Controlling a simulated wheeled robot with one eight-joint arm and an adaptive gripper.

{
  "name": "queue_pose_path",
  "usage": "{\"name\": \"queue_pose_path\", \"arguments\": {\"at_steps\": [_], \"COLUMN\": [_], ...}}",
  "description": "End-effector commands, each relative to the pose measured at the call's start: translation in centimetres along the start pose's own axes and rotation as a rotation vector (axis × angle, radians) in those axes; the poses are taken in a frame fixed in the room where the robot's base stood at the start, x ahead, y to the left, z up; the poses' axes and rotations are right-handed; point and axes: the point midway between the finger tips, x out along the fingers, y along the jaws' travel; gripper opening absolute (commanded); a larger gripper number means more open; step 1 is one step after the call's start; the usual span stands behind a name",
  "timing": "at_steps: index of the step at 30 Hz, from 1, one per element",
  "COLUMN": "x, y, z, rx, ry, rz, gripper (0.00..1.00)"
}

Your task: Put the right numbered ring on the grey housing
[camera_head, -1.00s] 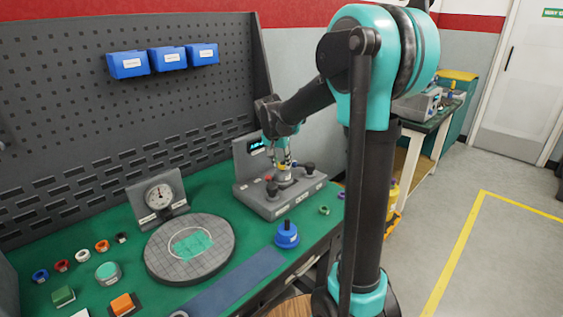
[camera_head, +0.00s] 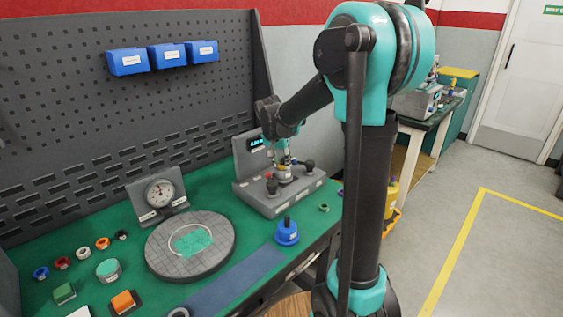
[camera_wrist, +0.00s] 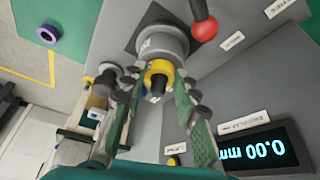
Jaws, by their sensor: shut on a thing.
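My gripper (camera_wrist: 157,88) is shut on a yellow ring (camera_wrist: 159,69) with a dark centre, in the wrist view. A round grey housing (camera_wrist: 160,42) with a white label stands just beyond the ring on the grey test machine. The ring overlaps the housing's near edge in that view, and I cannot tell whether they touch. In the head view my gripper (camera_head: 284,164) is over the grey test machine (camera_head: 285,198), and the housing is mostly hidden behind it. Any number on the ring is not legible.
Rings in blue (camera_head: 40,273), red (camera_head: 62,263), white (camera_head: 82,253), orange (camera_head: 102,243) and black (camera_head: 121,235) lie at left. A red-knobbed lever (camera_wrist: 204,27) is beside the housing. The display (camera_wrist: 245,150) reads 0.00 mm. A purple ring (camera_wrist: 48,33) lies off the machine.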

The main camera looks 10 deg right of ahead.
Motion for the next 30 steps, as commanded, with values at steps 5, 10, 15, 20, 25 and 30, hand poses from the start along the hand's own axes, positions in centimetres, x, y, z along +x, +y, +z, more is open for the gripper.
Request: {"name": "queue_pose_path", "arguments": {"at_steps": [5,10,15,20,25,30], "x": [0.0,0.04,0.09,0.16,0.16,0.16], "y": [0.0,0.0,0.0,0.0,0.0,0.01], "z": [-0.01,0.01,0.03,0.07,0.07,0.07], "rx": [0.0,0.0,0.0,0.0,0.0,0.0], "ry": [0.0,0.0,0.0,0.0,0.0,0.0], "rz": [0.0,0.0,0.0,0.0,0.0,0.0], "gripper": [0.16,0.16,0.16,0.33,0.54,0.54]}}
